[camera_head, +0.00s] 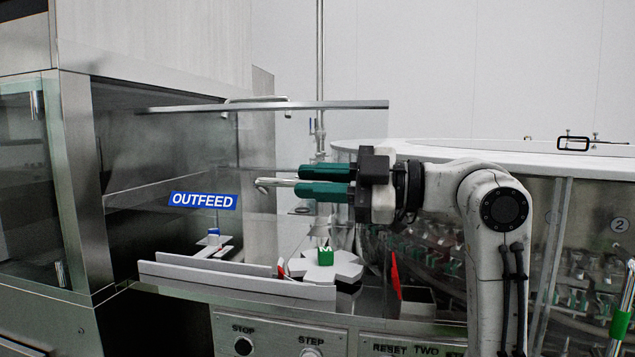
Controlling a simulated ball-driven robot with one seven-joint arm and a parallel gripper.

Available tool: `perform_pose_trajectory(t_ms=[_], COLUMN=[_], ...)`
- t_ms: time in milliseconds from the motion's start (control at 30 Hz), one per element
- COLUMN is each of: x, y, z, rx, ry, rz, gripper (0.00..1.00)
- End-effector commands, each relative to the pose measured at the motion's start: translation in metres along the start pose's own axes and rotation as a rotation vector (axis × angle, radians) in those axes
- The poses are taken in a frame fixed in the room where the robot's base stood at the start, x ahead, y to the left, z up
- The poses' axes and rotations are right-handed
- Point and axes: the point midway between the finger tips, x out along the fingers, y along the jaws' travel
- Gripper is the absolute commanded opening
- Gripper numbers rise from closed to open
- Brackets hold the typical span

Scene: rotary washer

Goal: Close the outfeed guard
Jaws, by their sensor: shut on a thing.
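The outfeed guard (345,105) is a clear panel with a silver top rail and a blue OUTFEED label (203,200). It stands upright at the outlet beside the steel cabinet, and the outfeed parts show through it. My gripper (302,181) comes in from the right with its two green fingers, one above the other, in front of the panel. It is shut on a curved silver handle (268,183) whose left end shows past the fingertips. Where the handle joins the guard is hard to tell.
A steel cabinet (85,180) with a glass window stands at left. A control panel (275,337) runs in front. The round washer (585,235) stands at right.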

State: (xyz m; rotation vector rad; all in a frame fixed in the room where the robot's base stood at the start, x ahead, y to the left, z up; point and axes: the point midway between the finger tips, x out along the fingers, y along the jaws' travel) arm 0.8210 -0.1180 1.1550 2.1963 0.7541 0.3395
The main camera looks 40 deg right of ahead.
Motion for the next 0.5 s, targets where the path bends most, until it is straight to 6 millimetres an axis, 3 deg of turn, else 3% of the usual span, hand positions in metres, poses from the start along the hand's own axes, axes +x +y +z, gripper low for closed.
perform_pose_trajectory(t_ms=[67,100,267,500], x=[0.0004,0.0004,0.0003,-0.0001], y=[-0.0003,-0.0004,-0.0002,0.0001], z=[-0.0009,-0.0009,-0.0006,-0.0004], rx=[0.000,0.000,0.000,0.001], ry=[0.002,0.002,0.002,0.001], rz=[-0.001,-0.001,-0.001,0.000], gripper=[0.00,0.23,0.39,0.40])
